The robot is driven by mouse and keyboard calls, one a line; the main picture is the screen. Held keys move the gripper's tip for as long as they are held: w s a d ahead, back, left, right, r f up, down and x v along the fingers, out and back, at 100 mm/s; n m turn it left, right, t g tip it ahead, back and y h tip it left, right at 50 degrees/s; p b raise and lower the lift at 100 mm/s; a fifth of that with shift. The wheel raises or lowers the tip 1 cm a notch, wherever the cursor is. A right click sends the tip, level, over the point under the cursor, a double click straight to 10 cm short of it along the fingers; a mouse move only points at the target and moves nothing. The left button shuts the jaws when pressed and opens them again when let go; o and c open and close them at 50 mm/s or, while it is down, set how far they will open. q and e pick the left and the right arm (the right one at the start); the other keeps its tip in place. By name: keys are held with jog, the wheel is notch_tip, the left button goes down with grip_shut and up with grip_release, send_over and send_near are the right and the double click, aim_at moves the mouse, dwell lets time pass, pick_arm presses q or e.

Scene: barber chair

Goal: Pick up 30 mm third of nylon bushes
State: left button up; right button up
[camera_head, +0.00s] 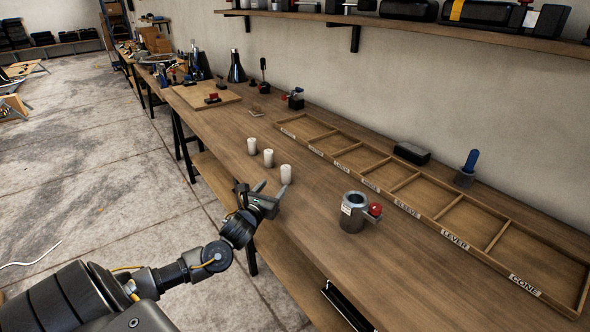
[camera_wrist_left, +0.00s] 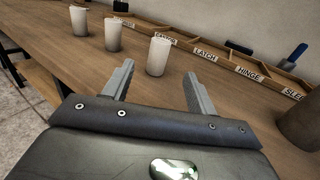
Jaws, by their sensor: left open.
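Three white nylon bushes stand upright in a row on the wooden bench. In the head view they are the far bush (camera_head: 252,146), the middle bush (camera_head: 268,158) and the near bush (camera_head: 286,174). The left wrist view shows them too: far (camera_wrist_left: 78,20), middle (camera_wrist_left: 113,34) and near (camera_wrist_left: 158,56). My left gripper (camera_head: 271,189) is open and empty, low over the bench's front edge, just short of the near bush. In the left wrist view its fingers (camera_wrist_left: 158,88) are spread, with the near bush beyond and between them. My right gripper is not in view.
A long divided wooden tray (camera_head: 433,218) with labels such as LEVER and CONE lies along the back. A metal cylinder (camera_head: 353,213) with a red-ended part stands to the right. A black box (camera_head: 411,153) and a blue-handled tool (camera_head: 469,162) stand behind the tray.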

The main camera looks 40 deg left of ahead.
aim_at(284, 173)
pick_arm(q)
jog(key=shift+w, duration=0.55)
jog(key=shift+w+a+r, duration=0.15)
jog(key=shift+w, duration=0.05)
jog(key=p+x, duration=0.1)
jog(key=x, duration=0.5)
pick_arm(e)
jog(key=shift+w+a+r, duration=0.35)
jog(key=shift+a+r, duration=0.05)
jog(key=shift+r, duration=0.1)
pick_arm(q)
jog(key=shift+w+a, duration=0.1)
jog(key=shift+w, duration=0.2)
jog(key=shift+p+x, duration=0.5)
jog(key=shift+x, duration=1.8)
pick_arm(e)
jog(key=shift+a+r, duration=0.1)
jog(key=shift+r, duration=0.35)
pick_arm(q)
jog(key=shift+c, duration=0.5)
jog(key=c, duration=1)
